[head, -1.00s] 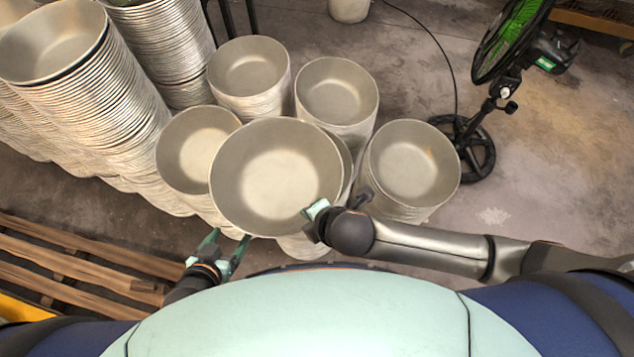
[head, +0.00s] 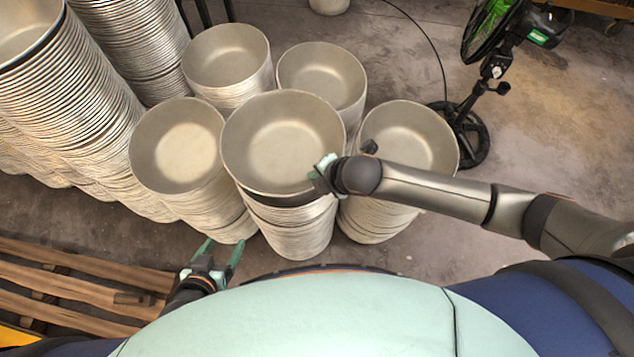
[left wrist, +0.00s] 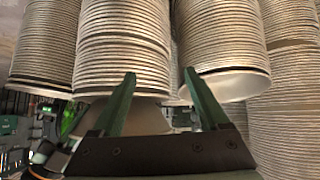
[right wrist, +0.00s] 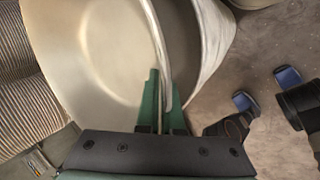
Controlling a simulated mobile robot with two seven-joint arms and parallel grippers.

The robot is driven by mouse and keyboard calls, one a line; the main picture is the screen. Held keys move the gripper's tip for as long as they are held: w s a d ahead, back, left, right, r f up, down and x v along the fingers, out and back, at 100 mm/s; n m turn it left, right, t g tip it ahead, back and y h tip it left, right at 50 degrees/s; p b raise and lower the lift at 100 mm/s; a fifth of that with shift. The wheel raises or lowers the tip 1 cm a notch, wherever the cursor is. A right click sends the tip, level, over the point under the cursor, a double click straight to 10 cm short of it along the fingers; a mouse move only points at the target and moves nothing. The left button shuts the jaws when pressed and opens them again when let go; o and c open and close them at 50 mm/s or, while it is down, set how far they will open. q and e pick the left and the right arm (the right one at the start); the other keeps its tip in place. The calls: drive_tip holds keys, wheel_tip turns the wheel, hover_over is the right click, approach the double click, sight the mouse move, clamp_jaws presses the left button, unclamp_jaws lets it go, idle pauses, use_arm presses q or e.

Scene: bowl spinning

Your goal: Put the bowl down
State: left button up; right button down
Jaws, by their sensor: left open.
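The bowl (head: 283,135) is a wide, shallow grey metal bowl, open side up. It is over the front middle stack of bowls (head: 300,232), with a dark band under its front edge; I cannot tell whether it rests fully on the stack. My right gripper (head: 324,174) is at the bowl's front right rim. In the right wrist view its two green fingers (right wrist: 163,103) pinch the wall of the bowl (right wrist: 95,60) between them. My left gripper (head: 220,252) is open and empty, low in front of the stacks. Its spread fingers also show in the left wrist view (left wrist: 160,95).
Several other bowl stacks stand close around, including one at left (head: 177,150) and one at right (head: 410,140). Taller stacks fill the far left. A wooden pallet (head: 70,280) lies front left.

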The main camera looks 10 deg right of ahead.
drive_tip(key=f+b, duration=0.3)
drive_tip(key=shift+w+d+f, duration=0.1)
drive_tip(key=shift+w+f, duration=0.05)
drive_tip(key=shift+w, duration=0.1)
drive_tip(key=shift+f+b, duration=0.1)
drive_tip(key=shift+b, duration=0.2)
drive_tip(key=shift+f, duration=0.5)
drive_tip(key=c, duration=1.5)
unclamp_jaws()
drive_tip(key=shift+s+f, duration=0.1)
drive_tip(key=o, duration=0.4)
use_arm(q)
drive_tip(key=f, duration=0.2)
drive_tip(key=d+f, duration=0.1)
drive_tip(key=shift+w+f, duration=0.1)
drive_tip(key=shift+w, duration=0.3)
use_arm(e)
drive_tip(key=shift+o, duration=0.2)
drive_tip(key=shift+s, duration=0.1)
use_arm(q)
drive_tip(key=shift+s, duration=0.1)
